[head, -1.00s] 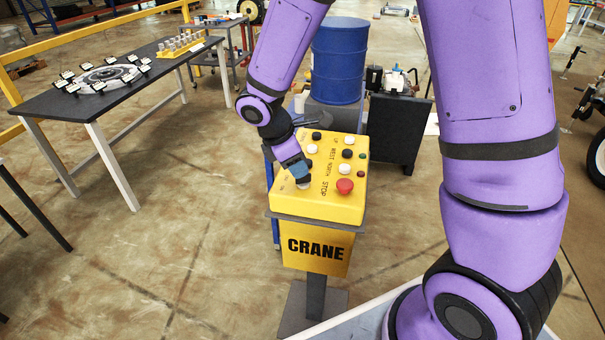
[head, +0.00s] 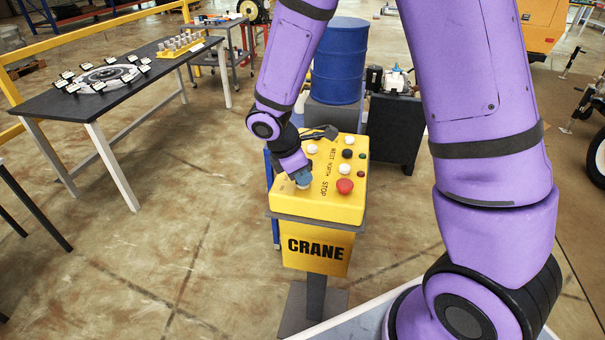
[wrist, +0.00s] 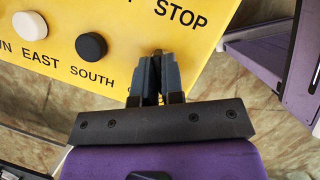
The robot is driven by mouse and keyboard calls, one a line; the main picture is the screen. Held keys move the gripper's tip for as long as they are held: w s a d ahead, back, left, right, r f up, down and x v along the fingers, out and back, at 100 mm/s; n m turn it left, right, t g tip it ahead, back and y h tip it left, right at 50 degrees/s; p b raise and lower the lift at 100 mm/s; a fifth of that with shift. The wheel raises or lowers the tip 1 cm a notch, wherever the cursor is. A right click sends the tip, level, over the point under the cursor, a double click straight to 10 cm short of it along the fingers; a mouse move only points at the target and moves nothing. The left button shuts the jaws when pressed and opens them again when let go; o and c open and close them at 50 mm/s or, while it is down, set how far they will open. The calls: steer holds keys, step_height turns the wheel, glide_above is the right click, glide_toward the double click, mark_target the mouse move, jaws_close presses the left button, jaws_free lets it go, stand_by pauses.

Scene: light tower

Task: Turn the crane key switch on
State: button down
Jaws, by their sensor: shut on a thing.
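The yellow crane control box (head: 325,207) stands on a post, with "CRANE" on its front plate. It also fills the upper part of the wrist view (wrist: 120,35). My gripper (head: 302,182) is at the near left part of the box's top face. In the wrist view my gripper (wrist: 156,62) has its fingers close together at the box's edge, below the word "STOP". The fingers are shut on the key switch (wrist: 157,52), of which only a small dark bit shows at the fingertips. Whether it stands at on or off is hidden.
A red stop button (head: 344,186) sits right of my gripper, with black and white buttons around it. A blue barrel (head: 340,60) and a dark cabinet (head: 395,130) stand behind the box. A black table (head: 105,80) is at the left, with open floor between.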

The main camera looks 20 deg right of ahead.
steer(key=shift+m, duration=0.3)
steer(key=m+g, duration=0.2)
steer(key=m, duration=0.3)
steer(key=shift+y, duration=0.4)
steer(key=m+g, duration=0.1)
steer(key=m, duration=0.2)
steer(key=m+y, duration=0.1)
steer(key=m, duration=0.2)
steer(key=shift+d+g+y, duration=0.1)
steer(key=shift+g+y, duration=0.2)
steer(key=shift+g, duration=0.1)
steer(key=shift+m, duration=0.3)
steer(key=c, duration=1.2)
jaws_free()
steer(key=shift+c, duration=0.2)
